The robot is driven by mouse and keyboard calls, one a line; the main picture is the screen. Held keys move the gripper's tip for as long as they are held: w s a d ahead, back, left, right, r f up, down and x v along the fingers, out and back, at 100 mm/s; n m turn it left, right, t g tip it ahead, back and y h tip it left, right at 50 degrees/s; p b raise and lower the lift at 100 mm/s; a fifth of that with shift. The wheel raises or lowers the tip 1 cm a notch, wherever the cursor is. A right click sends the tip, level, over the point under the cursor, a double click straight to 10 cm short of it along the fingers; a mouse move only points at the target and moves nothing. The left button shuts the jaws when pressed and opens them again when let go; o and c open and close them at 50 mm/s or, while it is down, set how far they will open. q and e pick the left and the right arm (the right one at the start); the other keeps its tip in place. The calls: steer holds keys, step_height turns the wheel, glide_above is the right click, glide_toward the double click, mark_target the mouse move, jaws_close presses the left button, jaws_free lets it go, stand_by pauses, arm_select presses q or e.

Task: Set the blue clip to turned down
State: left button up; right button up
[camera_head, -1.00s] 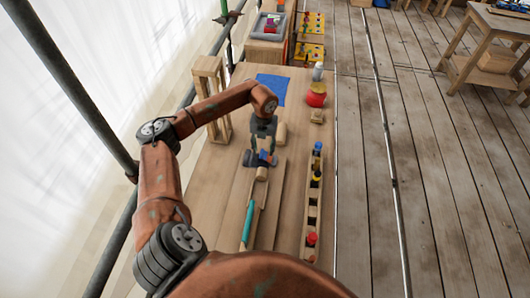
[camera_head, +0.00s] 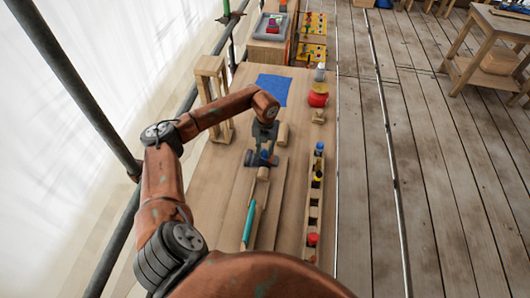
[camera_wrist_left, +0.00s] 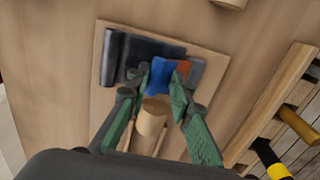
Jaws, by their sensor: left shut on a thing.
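The blue clip (camera_wrist_left: 161,76) sits on a small wooden board (camera_wrist_left: 218,68), between a dark grey cylinder-like piece (camera_wrist_left: 120,60) and an orange-red piece (camera_wrist_left: 183,68). My left gripper (camera_wrist_left: 164,78) reaches over the board from the near side and is shut on the blue clip, one green-grey finger on each side. A round wooden peg (camera_wrist_left: 151,119) stands just in front of the clip, between the fingers. In the head view the left gripper (camera_head: 263,152) points down at the clip, which shows as a small blue patch (camera_head: 265,154). My right gripper is not in view.
A long wooden rack (camera_head: 312,210) with coloured pieces stands to the right. A teal rod (camera_head: 249,222) lies nearer. Beyond are a blue mat (camera_head: 272,89), a red round piece (camera_head: 318,97) and an open wooden frame (camera_head: 212,90). Bare tabletop lies left of the board.

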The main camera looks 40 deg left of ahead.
mark_target(265, 161)
arm_select(q)
steer(key=shift+f, duration=0.1)
jaws_close()
steer(key=shift+s+f, duration=0.1)
steer(key=shift+s, duration=0.05)
steer(key=shift+s+a+f+t+h+b, duration=0.25)
steer(key=shift+f+h, duration=0.1)
steer(key=shift+h, duration=0.15)
steer(key=shift+s+a+f+t+h+b, duration=0.1)
steer(key=shift+a+f+t+h+b, duration=0.15)
steer(key=shift+h, duration=0.25)
steer(key=shift+s+a+f+t+h, duration=0.15)
steer(key=shift+f+t+h, duration=0.3)
steer(key=shift+h, duration=0.35)
steer(key=shift+f+t+h+b, duration=0.25)
steer(key=shift+t+h+b, duration=0.15)
steer(key=shift+h, duration=0.3)
steer(key=o, duration=0.9)
jaws_free()
steer(key=shift+r, duration=0.1)
steer(key=shift+a+r, duration=0.1)
steer(key=shift+a, duration=0.05)
